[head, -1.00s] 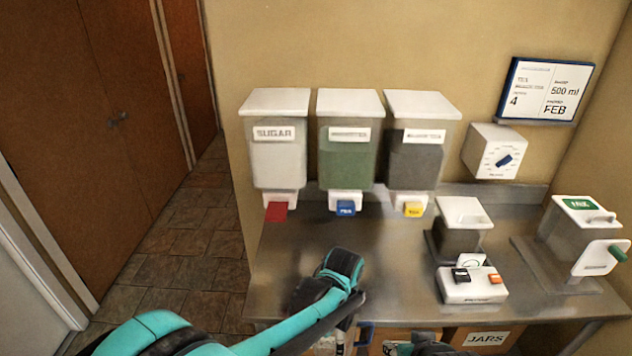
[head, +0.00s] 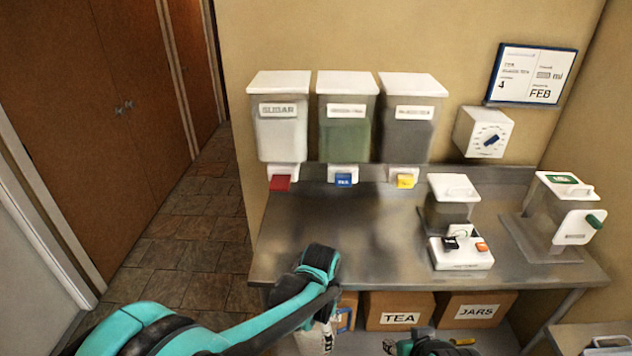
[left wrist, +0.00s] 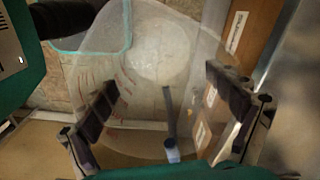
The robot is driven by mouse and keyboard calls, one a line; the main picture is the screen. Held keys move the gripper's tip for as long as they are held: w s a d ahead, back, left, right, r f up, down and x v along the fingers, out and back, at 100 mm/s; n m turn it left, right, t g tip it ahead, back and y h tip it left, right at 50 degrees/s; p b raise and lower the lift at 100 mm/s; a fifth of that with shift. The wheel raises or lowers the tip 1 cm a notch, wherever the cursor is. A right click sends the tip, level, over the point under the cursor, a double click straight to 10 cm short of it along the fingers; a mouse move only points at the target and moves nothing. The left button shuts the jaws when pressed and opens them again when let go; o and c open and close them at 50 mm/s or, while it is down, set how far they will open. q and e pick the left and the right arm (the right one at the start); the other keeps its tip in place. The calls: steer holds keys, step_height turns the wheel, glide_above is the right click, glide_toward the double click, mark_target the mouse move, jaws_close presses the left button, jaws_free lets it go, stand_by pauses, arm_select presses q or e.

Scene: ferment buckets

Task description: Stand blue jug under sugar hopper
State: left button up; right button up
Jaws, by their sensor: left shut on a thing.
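The sugar hopper (head: 282,132) hangs on the wall at the left of three hoppers, with a red lever (head: 280,183) under it. In the left wrist view my left gripper (left wrist: 163,112) is shut on a clear jug (left wrist: 150,90) with red marks, one finger on each side. A dark strip with a blue end (left wrist: 172,155) shows on the jug's near side. In the head view my left arm reaches to the counter's front edge and hides most of the grip; a blue piece (head: 346,317) shows beside it. My right gripper (head: 435,346) is partly visible at the bottom edge, its jaws unclear.
The steel counter (head: 375,240) is clear below the hoppers. A white-topped device (head: 460,252) and a crank machine (head: 560,215) stand on its right. Boxes marked TEA (head: 400,312) and JARS (head: 478,308) sit below it.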

arm_select(q)
steer(key=a+f+n+b, duration=0.2)
steer(key=a+f+n, duration=0.2)
steer(key=a+n, duration=0.3)
steer(key=a+f+n+b, duration=0.2)
steer(key=a+f+n, duration=0.2)
steer(key=a+n, duration=0.3)
steer(key=a, duration=0.4)
steer(key=shift+a+n+b, duration=0.3)
steer(key=shift+a+n, duration=0.1)
arm_select(e)
steer(key=f, duration=0.4)
steer(key=shift+s+f, duration=0.2)
steer(key=shift+f, duration=0.2)
arm_select(q)
steer(key=shift+w+f, duration=0.1)
arm_select(e)
steer(key=shift+c, duration=0.5)
arm_select(q)
steer(key=shift+a, duration=0.1)
arm_select(e)
steer(key=shift+a, duration=0.1)
steer(key=shift+c, duration=0.2)
